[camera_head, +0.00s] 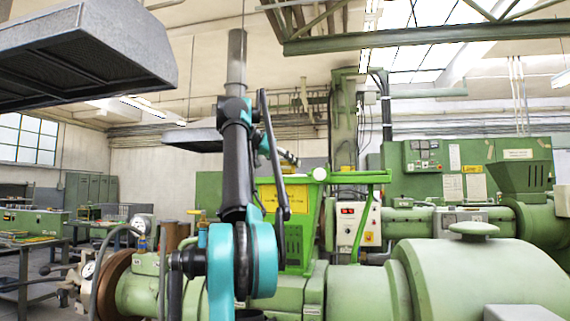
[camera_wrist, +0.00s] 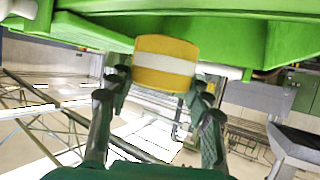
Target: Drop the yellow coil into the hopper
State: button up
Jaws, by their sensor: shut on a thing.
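The yellow coil (camera_wrist: 165,48) with a white band sits between the fingertips of my gripper (camera_wrist: 160,82) in the wrist view. My gripper is shut on it. A bright green surface (camera_wrist: 80,28) lies across the top of that view, close behind the coil; I cannot tell whether they touch. In the head view, my gripper (camera_head: 287,157) is small and partly hidden by my arm, just above and left of the green hopper (camera_head: 322,176) with a yellow panel below. The hopper's opening is not visible.
A white control box (camera_head: 355,224) with a red display stands right of the hopper. A large green extruder barrel (camera_head: 475,275) fills the lower right. Another green funnel (camera_head: 524,177) stands farther right. A grey hood (camera_head: 90,55) hangs at upper left.

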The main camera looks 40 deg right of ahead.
jog(key=shift+w+d, duration=0.45)
jog(key=o, duration=1.4)
jog(key=shift+a, duration=0.1)
jog(key=v, duration=1.1)
jog(key=shift+s+a+r, duration=0.1)
jog(key=shift+s+a, duration=0.1)
jog(key=shift+a, duration=0.2)
